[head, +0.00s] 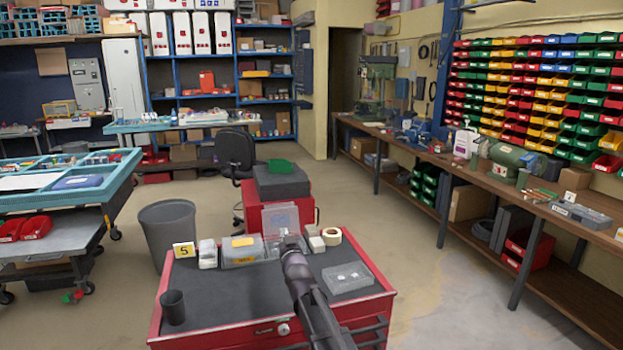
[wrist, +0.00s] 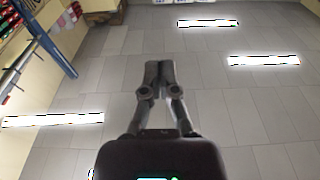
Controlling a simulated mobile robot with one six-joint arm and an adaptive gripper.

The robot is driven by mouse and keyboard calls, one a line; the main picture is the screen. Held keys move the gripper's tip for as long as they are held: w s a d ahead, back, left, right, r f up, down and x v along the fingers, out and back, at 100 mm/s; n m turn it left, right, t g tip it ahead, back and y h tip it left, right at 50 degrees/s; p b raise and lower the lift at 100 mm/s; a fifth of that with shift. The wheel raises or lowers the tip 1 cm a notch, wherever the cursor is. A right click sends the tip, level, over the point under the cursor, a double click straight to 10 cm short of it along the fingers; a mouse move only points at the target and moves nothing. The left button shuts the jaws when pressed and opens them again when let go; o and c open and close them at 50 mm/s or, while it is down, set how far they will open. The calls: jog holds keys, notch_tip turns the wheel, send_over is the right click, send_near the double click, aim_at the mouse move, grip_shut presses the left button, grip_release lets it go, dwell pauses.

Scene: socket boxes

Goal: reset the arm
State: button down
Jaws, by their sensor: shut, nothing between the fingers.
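My arm (head: 312,305) rises from the bottom of the head view over a red tool cabinet with a dark top (head: 237,299). Its gripper end is hard to make out in the head view. In the wrist view my gripper (wrist: 159,66) is shut, its two grey fingers together with nothing between them. The wrist camera looks up at the ceiling, so the gripper points upward. No socket box is near the fingers in the wrist view.
A grey bin (head: 168,234) stands left. A long workbench (head: 480,178) runs along the right. Floor between is free.

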jog(key=s+d+f+m+g+h+p, duration=0.15)
jog(key=s+d+f+g+h, duration=0.25)
jog(key=s+d+f+g, duration=0.9)
jog(key=s+d+f+m+g, duration=0.1)
jog(key=s+d+f+g, duration=0.1)
jog(key=s+d, duration=0.4)
jog(key=s+d+f+g+h+p, duration=0.1)
jog(key=s+d+f+g, duration=0.2)
jog(key=s, duration=1.1)
jog(key=d, duration=0.3)
jog(key=shift+s+d+f+m+g, duration=0.15)
jog(key=shift+s+f+m+g, duration=0.1)
jog(key=shift+s+m+g, duration=0.15)
